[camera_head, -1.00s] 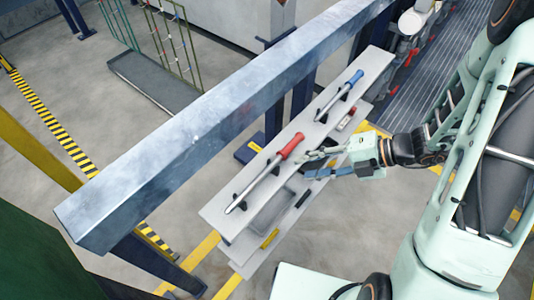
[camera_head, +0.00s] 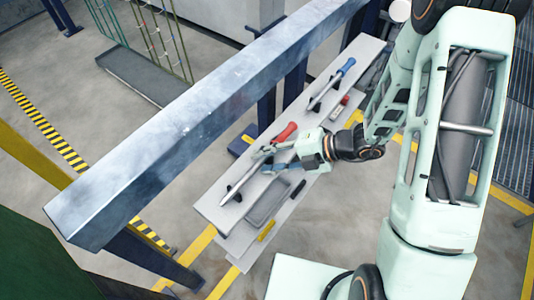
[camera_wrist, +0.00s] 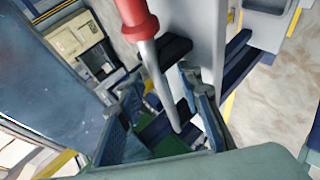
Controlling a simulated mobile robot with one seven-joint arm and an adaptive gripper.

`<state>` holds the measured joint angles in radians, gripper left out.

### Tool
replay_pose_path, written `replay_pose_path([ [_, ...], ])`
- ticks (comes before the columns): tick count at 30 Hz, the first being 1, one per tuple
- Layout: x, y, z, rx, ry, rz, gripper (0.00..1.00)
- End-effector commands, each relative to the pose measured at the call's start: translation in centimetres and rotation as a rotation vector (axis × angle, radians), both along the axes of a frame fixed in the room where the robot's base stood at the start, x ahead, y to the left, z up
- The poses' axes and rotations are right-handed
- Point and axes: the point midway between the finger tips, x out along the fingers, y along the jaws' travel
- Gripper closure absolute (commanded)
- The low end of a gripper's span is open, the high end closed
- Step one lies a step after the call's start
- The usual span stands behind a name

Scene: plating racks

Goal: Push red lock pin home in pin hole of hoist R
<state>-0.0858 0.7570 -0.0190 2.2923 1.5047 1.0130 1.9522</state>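The red lock pin has a red handle (camera_head: 285,132) and a thin grey shaft (camera_head: 240,182). It lies along the top of a light grey shelf, on small dark supports. In the wrist view its red handle (camera_wrist: 137,17) is at the top and its shaft (camera_wrist: 152,62) runs down between my fingers. My gripper (camera_head: 268,160) is at the shaft, just below the handle. In the wrist view my gripper (camera_wrist: 160,82) is open, one finger on each side of the shaft. I cannot tell whether they touch it. I cannot make out hoist R or its pin hole.
A similar pin with a blue handle (camera_head: 346,68) lies farther back on the same shelf (camera_head: 216,205). A thick grey beam (camera_head: 190,125) runs alongside, left of the shelf. A grey tray (camera_head: 266,203) sits lower on the right.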

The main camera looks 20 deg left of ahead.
Motion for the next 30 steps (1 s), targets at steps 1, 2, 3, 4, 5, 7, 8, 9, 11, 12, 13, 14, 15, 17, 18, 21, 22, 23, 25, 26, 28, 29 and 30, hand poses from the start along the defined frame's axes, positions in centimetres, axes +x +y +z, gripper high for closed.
replay_pose_path([
  [1,0.02,0.0,0.02,0.0,-0.001,0.001,0.67],
  [2,0.03,-0.01,0.02,0.0,-0.001,0.001,0.67],
  [3,0.03,-0.01,0.02,0.0,-0.001,0.001,0.67],
  [4,0.03,-0.02,0.03,0.0,-0.001,0.001,0.67],
  [5,0.03,-0.02,0.03,0.0,-0.001,0.001,0.69],
  [7,0.03,-0.02,0.04,0.0,-0.001,0.001,0.77],
  [8,0.03,-0.02,0.04,0.0,-0.001,0.001,0.8],
  [9,0.03,-0.02,0.04,0.0,-0.001,0.001,0.85],
  [11,0.03,-0.03,0.05,0.0,-0.001,0.001,0.92],
  [12,0.03,-0.03,0.05,0.0,-0.001,0.001,0.96],
  [13,0.03,-0.03,0.04,0.0,-0.001,0.001,0.99],
  [14,0.03,-0.03,0.04,0.0,-0.001,0.001,1.0],
  [15,0.03,-0.03,0.04,0.0,-0.001,0.001,1.0],
  [17,0.03,-0.05,0.04,0.0,-0.001,0.001,1.0],
  [18,0.03,-0.05,0.04,0.0,-0.001,0.001,1.0],
  [21,0.02,-0.05,0.03,-0.001,-0.001,0.0,1.0],
  [22,0.05,0.01,0.13,0.002,-0.002,0.001,1.0],
  [23,0.05,0.01,0.13,0.002,-0.002,0.001,1.0],
  [25,0.05,-0.01,0.13,0.002,-0.002,0.001,1.0],
  [26,0.05,-0.01,0.13,0.002,-0.002,0.001,1.0],
  [28,0.05,-0.02,0.13,0.002,-0.002,0.001,1.0],
  [29,0.05,-0.02,0.15,0.001,-0.002,0.001,1.0],
  [30,0.04,-0.04,0.19,0.001,-0.002,0.001,1.0],
])
